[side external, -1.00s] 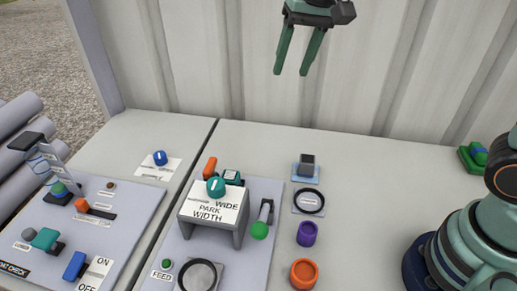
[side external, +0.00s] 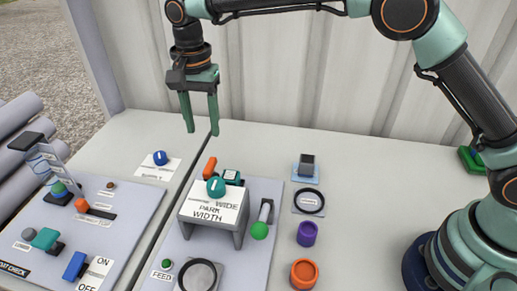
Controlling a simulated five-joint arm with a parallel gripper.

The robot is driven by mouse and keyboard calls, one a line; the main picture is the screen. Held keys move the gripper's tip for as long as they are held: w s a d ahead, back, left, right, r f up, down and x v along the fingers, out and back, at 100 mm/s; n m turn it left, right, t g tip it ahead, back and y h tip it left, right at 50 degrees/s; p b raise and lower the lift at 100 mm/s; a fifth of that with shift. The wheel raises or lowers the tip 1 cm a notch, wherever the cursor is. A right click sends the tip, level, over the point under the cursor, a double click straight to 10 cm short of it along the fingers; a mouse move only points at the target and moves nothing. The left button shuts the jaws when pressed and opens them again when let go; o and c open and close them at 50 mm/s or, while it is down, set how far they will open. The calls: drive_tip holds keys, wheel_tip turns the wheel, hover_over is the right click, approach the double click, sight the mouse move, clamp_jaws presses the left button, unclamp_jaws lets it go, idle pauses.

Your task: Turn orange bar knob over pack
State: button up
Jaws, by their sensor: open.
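An orange bar-shaped piece (side external: 209,168) stands tilted just behind the grey raised box labelled PARK WIDTH (side external: 212,207), and its lower end is hidden by the box. A second orange piece (side external: 82,204) sits on the left panel by a dark slot. No label reading "pack" is legible, so I cannot tell which piece is the named knob. My gripper (side external: 202,132) points down, open and empty, above and behind the box. Its fingertips appear a little above the orange bar in the picture, apart from it.
A teal knob (side external: 215,187) tops the box, with a green-ended lever (side external: 260,230) to its right. A blue knob (side external: 160,158) is at the back left. A purple cup (side external: 307,233) and orange cup (side external: 304,273) stand to the right.

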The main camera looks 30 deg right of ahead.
sight(210, 164)
wheel_tip(210, 164, down, 11)
drive_tip(key=shift+r, duration=0.2)
idle(0.3)
clamp_jaws()
